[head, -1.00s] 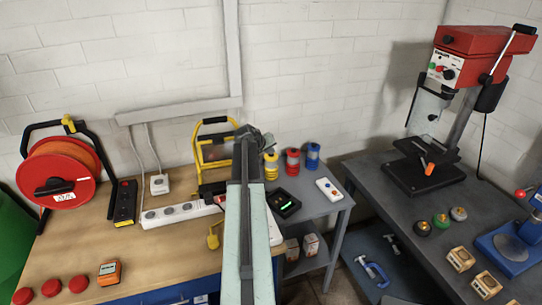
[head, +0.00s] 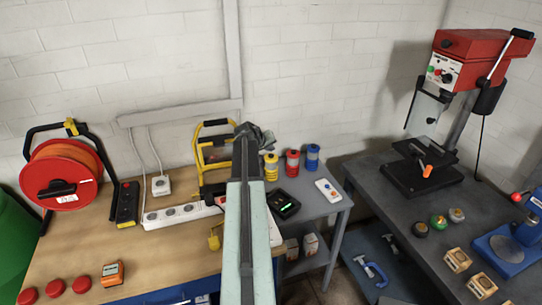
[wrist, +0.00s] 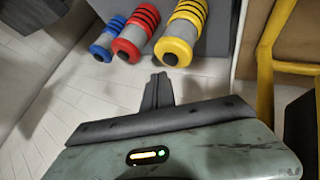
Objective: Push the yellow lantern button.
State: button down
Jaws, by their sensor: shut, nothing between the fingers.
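The yellow lantern (head: 271,168) stands on the grey side table at the back, left of a red lantern (head: 292,165) and a blue lantern (head: 313,160). In the wrist view the yellow lantern (wrist: 184,35) is at the top, with its round black button (wrist: 171,59) on the near end. My gripper (wrist: 158,78) is shut and empty. Its tips show just below the button in that view, with a small visible gap between them. In the head view my gripper (head: 262,137) is up and left of the yellow lantern, and my arm hides part of the table.
A yellow-framed work light (head: 215,155) stands left of my arm, and its yellow frame (wrist: 265,85) shows at right in the wrist view. A power strip (head: 180,215) lies on the wooden bench. A black device with a green display (head: 284,204) lies near the lanterns.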

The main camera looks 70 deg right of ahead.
aim_at(270, 156)
notch_tip(270, 156, up, 5)
jog(key=p, duration=0.4)
jog(key=shift+f, duration=0.15)
dwell(0.5)
